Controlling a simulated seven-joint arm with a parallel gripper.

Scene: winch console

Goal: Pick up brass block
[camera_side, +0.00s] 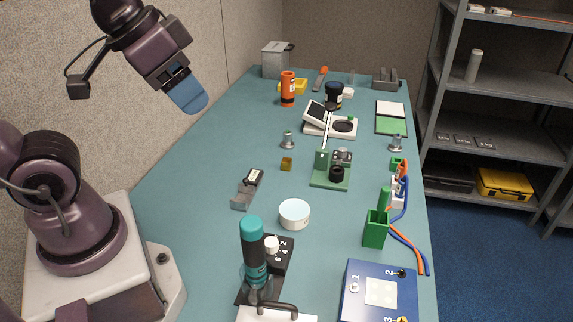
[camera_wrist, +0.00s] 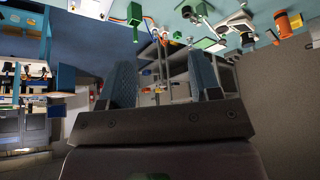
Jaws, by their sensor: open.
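The brass block (camera_side: 286,163) is a small golden-brown cube standing on the teal table (camera_side: 205,180), near the middle of the side view. I cannot make it out with certainty in the wrist view. My gripper (camera_side: 190,98) is raised high over the table's left edge, well apart from the block, up and to its left in the side view. In the wrist view my gripper (camera_wrist: 163,72) shows two blue fingers spread apart with nothing between them.
A metal knob (camera_side: 288,140) stands just behind the block, and a green fixture (camera_side: 331,172) is to its right. A grey clamp-like piece (camera_side: 246,190) lies front left, with a white round tub (camera_side: 294,214) in front.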

